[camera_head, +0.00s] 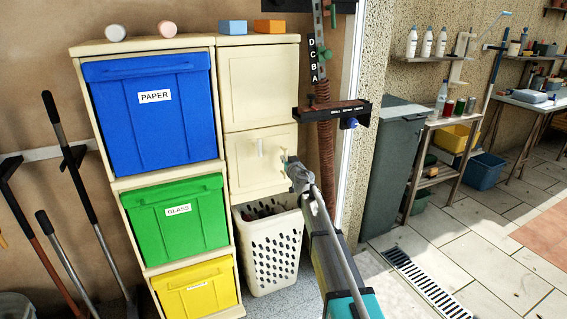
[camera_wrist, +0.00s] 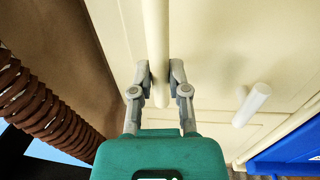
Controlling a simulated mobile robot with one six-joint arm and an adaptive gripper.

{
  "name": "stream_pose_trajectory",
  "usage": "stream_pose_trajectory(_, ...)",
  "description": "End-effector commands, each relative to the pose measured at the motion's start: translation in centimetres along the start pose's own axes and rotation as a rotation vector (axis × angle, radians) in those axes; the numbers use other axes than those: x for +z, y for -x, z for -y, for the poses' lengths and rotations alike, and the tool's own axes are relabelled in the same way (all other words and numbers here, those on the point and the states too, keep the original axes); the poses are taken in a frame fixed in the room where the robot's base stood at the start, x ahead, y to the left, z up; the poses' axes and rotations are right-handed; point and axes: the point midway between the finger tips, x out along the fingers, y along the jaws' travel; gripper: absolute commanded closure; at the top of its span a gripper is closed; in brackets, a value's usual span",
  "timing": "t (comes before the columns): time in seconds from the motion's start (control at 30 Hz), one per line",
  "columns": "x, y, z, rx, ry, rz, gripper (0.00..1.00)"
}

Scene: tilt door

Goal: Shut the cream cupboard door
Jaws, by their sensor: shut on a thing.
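The cream cupboard door (camera_head: 243,165) is the lower front panel in the cream column, below a plain cream panel (camera_head: 260,85). It looks close to flush with the column; I cannot tell whether a small gap remains. A short pale peg (camera_head: 260,147) stands out from it, and a similar peg shows in the wrist view (camera_wrist: 252,104). My gripper (camera_head: 288,166) is at the right part of the door. In the wrist view my gripper (camera_wrist: 163,75) has its fingers closed on either side of a cream bar handle (camera_wrist: 154,30).
A white perforated basket (camera_head: 271,250) stands below the door. Blue, green and yellow bins (camera_head: 150,115) fill the left unit. A dark bracket (camera_head: 330,110) and brown ribbed hose (camera_head: 324,165) are close on the right. Tiled floor (camera_head: 480,240) is open farther right.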

Motion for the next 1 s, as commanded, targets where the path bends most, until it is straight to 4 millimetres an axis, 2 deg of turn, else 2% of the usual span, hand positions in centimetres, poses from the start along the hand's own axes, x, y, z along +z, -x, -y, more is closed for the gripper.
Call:
stream_pose_trajectory(0.03, 0.0, -0.3, -0.8, 0.015, 0.003, 0.0, 1.0)
stream_pose_trajectory(0.17, 0.0, -0.1, -0.4, 0.012, 0.003, 0.0, 1.0)
stream_pose_trajectory(0.2, 0.0, -0.1, -0.4, 0.012, 0.003, 0.0, 0.75)
stream_pose_trajectory(0.37, 0.0, -0.1, -0.3, 0.009, 0.002, 0.0, 0.45)
stream_pose_trajectory(0.4, 0.0, -0.1, -0.3, 0.008, 0.002, 0.0, 0.43)
stream_pose_trajectory(0.77, 0.0, -0.1, -0.1, 0.005, 0.001, 0.0, 0.43)
stream_pose_trajectory(1.0, 0.0, 1.3, 0.0, 0.004, 0.001, 0.0, 0.43)
